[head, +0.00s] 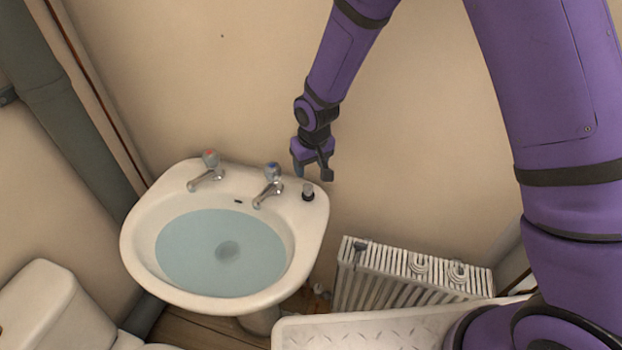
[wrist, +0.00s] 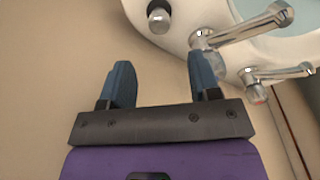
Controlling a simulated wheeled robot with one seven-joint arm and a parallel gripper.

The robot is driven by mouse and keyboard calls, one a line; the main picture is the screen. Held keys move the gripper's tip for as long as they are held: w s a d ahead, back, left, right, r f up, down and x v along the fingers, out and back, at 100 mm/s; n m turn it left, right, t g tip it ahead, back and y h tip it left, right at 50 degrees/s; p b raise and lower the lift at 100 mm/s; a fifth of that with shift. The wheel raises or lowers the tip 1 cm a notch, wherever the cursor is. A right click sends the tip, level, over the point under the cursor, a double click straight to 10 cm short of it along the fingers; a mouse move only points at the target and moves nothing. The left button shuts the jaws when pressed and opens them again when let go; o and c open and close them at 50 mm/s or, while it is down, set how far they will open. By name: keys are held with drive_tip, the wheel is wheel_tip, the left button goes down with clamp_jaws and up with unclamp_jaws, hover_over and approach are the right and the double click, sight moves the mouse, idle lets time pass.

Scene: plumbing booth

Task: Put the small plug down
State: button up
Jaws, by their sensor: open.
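The small plug (head: 308,191) stands on the back right corner of the white basin's rim, right of the blue-marked tap. It is dark at the base with a grey top. In the wrist view the small plug (wrist: 158,17) sits at the basin edge, beyond my fingertips. My gripper (head: 312,175) is just above and behind the plug, near the wall. In the wrist view my gripper (wrist: 162,75) is open with nothing between its two blue fingers, and apart from the plug.
The basin (head: 140,250) holds bluish water with a dark round spot at the bottom. A blue-marked tap (head: 270,180) and a red-marked tap (head: 208,170) stand on its back rim. A radiator (head: 385,285) is at right, a toilet cistern (head: 55,310) at lower left. The wall is close behind.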

drive_tip(key=s+d+r+m+t, duration=0.1)
drive_tip(key=s+d+r, duration=0.1)
drive_tip(key=d+r, duration=0.5)
drive_tip(key=s+d+r+m, duration=0.1)
drive_tip(key=s+d+r, duration=0.25)
drive_tip(key=r, duration=0.65)
drive_tip(key=s+d+r+t, duration=0.1)
drive_tip(key=d+r, duration=0.5)
drive_tip(key=r, duration=0.3)
drive_tip(key=s+d+r+m, duration=0.1)
drive_tip(key=s+d+r, duration=0.2)
drive_tip(key=s, duration=0.4)
drive_tip(key=s+d+r+m+t, duration=0.1)
drive_tip(key=s+d+r, duration=0.2)
drive_tip(key=s, duration=0.4)
drive_tip(key=s+d+r+m, duration=0.1)
drive_tip(key=s+d+r, duration=0.2)
drive_tip(key=s+d, duration=0.2)
drive_tip(key=shift+s+r+t+h, duration=0.15)
drive_tip(key=shift+s+t+h, duration=0.2)
drive_tip(key=shift+s, duration=0.85)
